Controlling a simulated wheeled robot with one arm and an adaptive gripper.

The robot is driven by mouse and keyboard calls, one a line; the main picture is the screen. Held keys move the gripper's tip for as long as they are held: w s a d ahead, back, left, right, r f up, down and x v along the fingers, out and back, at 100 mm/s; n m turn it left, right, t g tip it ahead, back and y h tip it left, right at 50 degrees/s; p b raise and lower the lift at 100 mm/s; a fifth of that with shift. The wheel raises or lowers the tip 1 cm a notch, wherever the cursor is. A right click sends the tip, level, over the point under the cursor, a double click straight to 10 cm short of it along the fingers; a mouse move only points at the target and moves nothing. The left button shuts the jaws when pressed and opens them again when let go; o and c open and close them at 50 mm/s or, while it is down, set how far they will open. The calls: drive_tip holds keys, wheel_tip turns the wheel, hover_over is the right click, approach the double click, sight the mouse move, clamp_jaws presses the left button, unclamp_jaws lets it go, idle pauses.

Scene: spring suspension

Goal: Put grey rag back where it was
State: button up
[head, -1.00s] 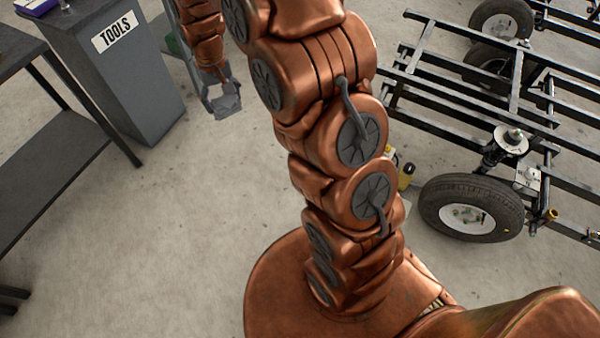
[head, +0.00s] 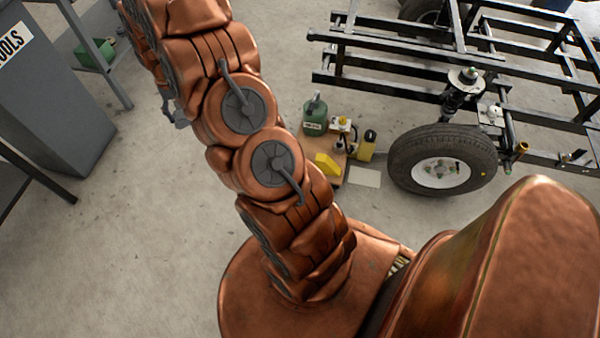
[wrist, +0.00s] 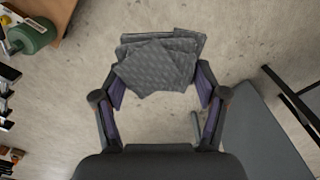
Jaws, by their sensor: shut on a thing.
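The grey rag (wrist: 158,62) is folded in layers and patterned, and shows in the wrist view between my fingertips, above the concrete floor. My gripper (wrist: 160,84) is shut on it, with one finger at each side of the cloth. In the head view only a small grey bit of my gripper (head: 173,115) shows past my arm; the rag is hidden there.
A wooden board (head: 334,172) on the floor holds a green canister (head: 314,116), a yellow wedge (head: 327,163) and other items. A pale flat pad (head: 364,176) lies beside it. A wheeled black frame (head: 395,85) stands right, a grey TOOLS cabinet (head: 55,110) left.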

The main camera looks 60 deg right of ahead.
drive_tip(key=s+d+f+m+b, duration=0.3)
drive_tip(key=s+d+f+b, duration=0.4)
drive_tip(key=d+f, duration=0.5)
drive_tip(key=s+d+f+m+b, duration=0.3)
drive_tip(key=s+d+f+b, duration=0.5)
drive_tip(key=f, duration=0.7)
drive_tip(key=s+d+f+m+b, duration=0.3)
drive_tip(key=s+d+f+b, duration=0.3)
drive_tip(key=d+f, duration=0.65)
drive_tip(key=f+b, duration=0.1)
drive_tip(key=f, duration=0.2)
drive_tip(key=f+b, duration=0.1)
drive_tip(key=f, duration=0.2)
drive_tip(key=f+b, duration=0.2)
drive_tip(key=f, duration=0.2)
drive_tip(key=shift+s+a, duration=0.1)
drive_tip(key=shift+a, duration=0.3)
drive_tip(key=shift+f, duration=0.1)
drive_tip(key=o, duration=0.7)
drive_tip(key=shift+o, duration=0.2)
